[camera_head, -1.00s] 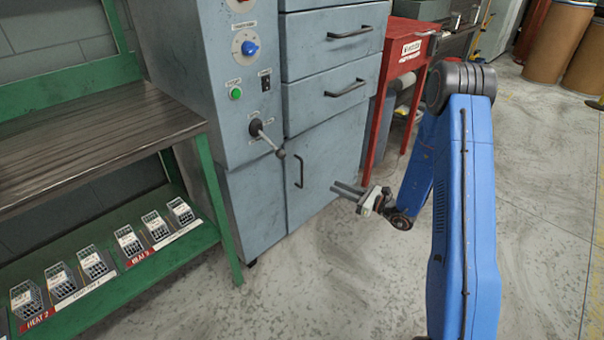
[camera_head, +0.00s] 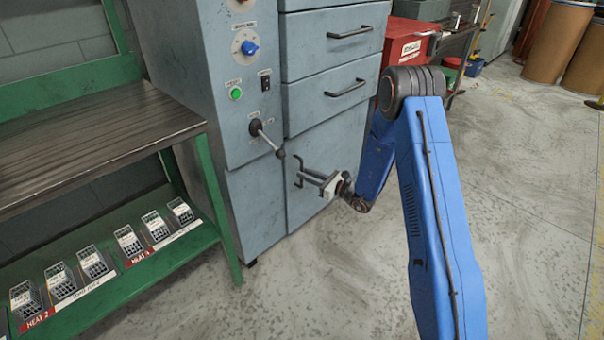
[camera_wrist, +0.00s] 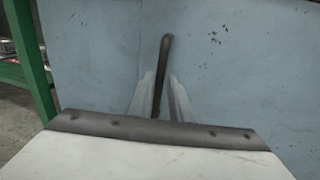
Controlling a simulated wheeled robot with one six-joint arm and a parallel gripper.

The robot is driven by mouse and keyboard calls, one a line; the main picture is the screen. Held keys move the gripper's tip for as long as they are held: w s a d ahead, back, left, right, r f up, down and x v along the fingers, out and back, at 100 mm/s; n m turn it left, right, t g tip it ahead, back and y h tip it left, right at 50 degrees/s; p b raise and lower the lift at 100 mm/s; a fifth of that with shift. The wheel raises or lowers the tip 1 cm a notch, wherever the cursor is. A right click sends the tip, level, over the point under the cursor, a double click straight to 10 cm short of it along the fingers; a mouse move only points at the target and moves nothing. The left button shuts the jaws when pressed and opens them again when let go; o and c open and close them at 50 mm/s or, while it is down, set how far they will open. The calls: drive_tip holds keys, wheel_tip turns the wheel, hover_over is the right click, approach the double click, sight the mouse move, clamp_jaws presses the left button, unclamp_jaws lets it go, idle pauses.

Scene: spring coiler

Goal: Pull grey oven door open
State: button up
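The grey oven door (camera_head: 325,157) is the lowest front panel of the grey cabinet and looks closed. Its dark upright bar handle (camera_head: 299,165) is at the door's left side, and its upper part also shows in the wrist view (camera_wrist: 165,60). My gripper (camera_head: 303,178) is level with the handle's lower part. In the wrist view my gripper's two fingers (camera_wrist: 160,92) stand apart, one on each side of the handle, with narrow gaps. The handle's lower end is hidden behind my gripper.
Two drawers with bar handles (camera_head: 346,88) are above the door. A green bench (camera_head: 205,185) stands at left. The floor (camera_head: 330,285) in front is clear.

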drive_tip(key=shift+x, duration=1.1)
clamp_jaws()
drive_tip(key=shift+s, duration=0.1)
